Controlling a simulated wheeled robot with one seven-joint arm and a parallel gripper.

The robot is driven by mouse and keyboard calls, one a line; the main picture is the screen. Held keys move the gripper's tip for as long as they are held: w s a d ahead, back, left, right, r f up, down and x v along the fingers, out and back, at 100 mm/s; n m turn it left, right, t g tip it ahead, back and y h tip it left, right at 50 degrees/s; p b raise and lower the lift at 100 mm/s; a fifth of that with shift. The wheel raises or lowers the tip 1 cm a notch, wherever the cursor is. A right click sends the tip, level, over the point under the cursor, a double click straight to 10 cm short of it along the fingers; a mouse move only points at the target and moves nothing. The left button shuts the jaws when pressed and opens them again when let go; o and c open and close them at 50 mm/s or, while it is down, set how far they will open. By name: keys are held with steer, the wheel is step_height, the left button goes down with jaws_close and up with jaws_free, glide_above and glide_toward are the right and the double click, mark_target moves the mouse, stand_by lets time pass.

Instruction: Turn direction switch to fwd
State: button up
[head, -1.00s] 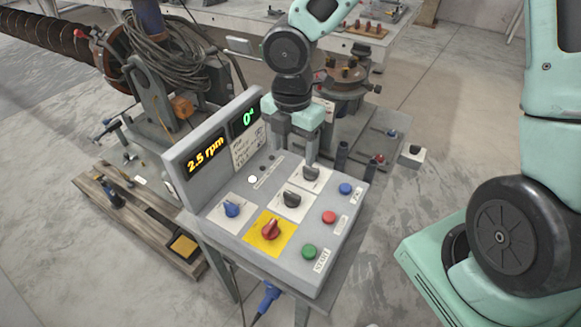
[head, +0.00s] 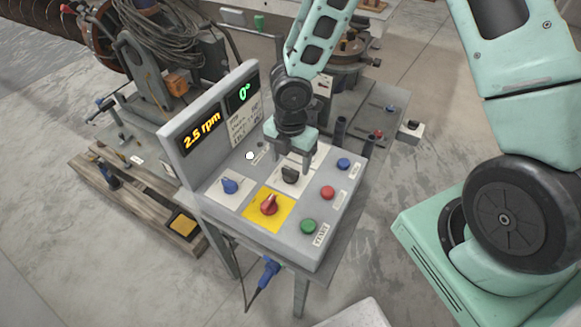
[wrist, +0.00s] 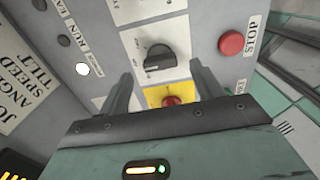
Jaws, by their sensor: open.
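The grey control panel (head: 275,240) carries several rotary switches; their labels are too small to read, so I cannot tell by name which is the direction switch. A black knob (head: 290,175) sits on a white plate in the middle and shows in the wrist view (wrist: 158,58). A red knob (head: 269,205) sits on a yellow plate and a blue knob (head: 230,186) on a white plate. Another black knob at the back is hidden by my gripper (head: 292,160). My gripper is open and empty, just above and behind the middle black knob, pointing down.
Blue (head: 344,164), red (head: 328,193) and green (head: 308,226) push buttons line the panel's right side. An upright display (head: 205,135) reading 2.5 rpm and 0° stands along its left edge, close to my gripper. A cable-hung machine stands behind.

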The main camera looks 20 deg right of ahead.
mark_target(290, 170)
steer(key=shift+f, duration=1.45)
steer(key=shift+c, duration=0.4)
steer(key=c, duration=0.9)
steer(key=shift+m+b, duration=0.4)
steer(key=m+b, duration=0.1)
steer(key=m, duration=0.2)
steer(key=shift+m+b, duration=0.3)
steer(key=shift+b, duration=0.05)
steer(key=shift+m+b, duration=0.65)
steer(key=shift+m, duration=1.55)
